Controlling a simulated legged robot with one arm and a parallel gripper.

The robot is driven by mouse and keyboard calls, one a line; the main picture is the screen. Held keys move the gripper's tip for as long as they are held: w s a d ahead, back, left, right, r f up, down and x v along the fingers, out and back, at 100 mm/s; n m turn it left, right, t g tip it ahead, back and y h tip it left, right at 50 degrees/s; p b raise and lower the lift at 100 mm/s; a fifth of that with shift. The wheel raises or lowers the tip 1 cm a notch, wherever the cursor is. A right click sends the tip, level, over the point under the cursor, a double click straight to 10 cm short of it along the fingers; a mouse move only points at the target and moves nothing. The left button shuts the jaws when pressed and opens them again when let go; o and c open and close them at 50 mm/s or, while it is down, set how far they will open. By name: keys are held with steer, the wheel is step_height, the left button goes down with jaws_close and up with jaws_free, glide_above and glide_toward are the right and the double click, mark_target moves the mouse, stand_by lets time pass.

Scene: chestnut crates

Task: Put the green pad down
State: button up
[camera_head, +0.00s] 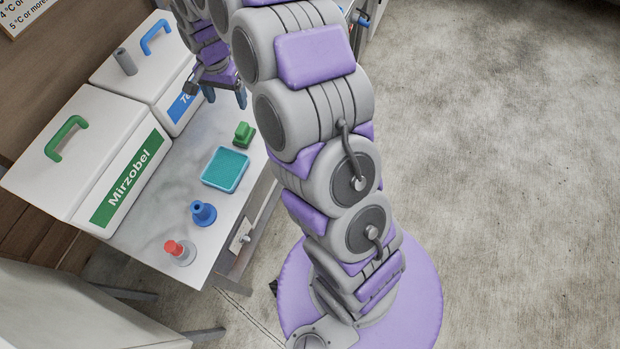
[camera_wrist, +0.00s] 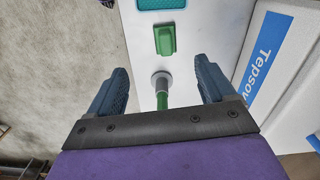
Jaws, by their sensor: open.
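A green block with a raised ridge (camera_head: 244,134), which looks like the green pad, rests on the pale tabletop. It also shows in the wrist view (camera_wrist: 165,40), ahead of my fingertips and clear of them. My gripper (camera_head: 225,97) is open above the far part of the table. In the wrist view its two fingers (camera_wrist: 162,88) stand wide apart. A green stem (camera_wrist: 162,101) with a round grey end (camera_wrist: 162,82) shows between them, its near end hidden by my gripper; I see no finger touching it.
A teal tray (camera_head: 243,158), a blue knobbed piece (camera_head: 203,213) and a red-topped piece (camera_head: 174,248) stand along the table (camera_head: 150,235). White boxes labelled Mirzobel (camera_head: 85,115) and Tepsov (camera_head: 130,80) line the wall side. Bare tabletop lies between the pieces.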

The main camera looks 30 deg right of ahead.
steer(key=s+r+n, duration=0.3)
steer(key=s, duration=1)
steer(key=s+d+r+n+g, duration=0.1)
steer(key=s+r+n, duration=0.2)
steer(key=s, duration=1)
steer(key=s+d+r+n, duration=0.1)
steer(key=s+r+n, duration=0.2)
steer(key=s, duration=1)
step_height(320, 180, up, 2)
steer(key=shift+s+d+r+g, duration=0.15)
steer(key=shift+d+g, duration=0.1)
steer(key=shift+g, duration=0.05)
steer(key=shift+f+b, duration=0.65)
steer(key=shift+f, duration=0.05)
steer(key=shift+o, duration=0.3)
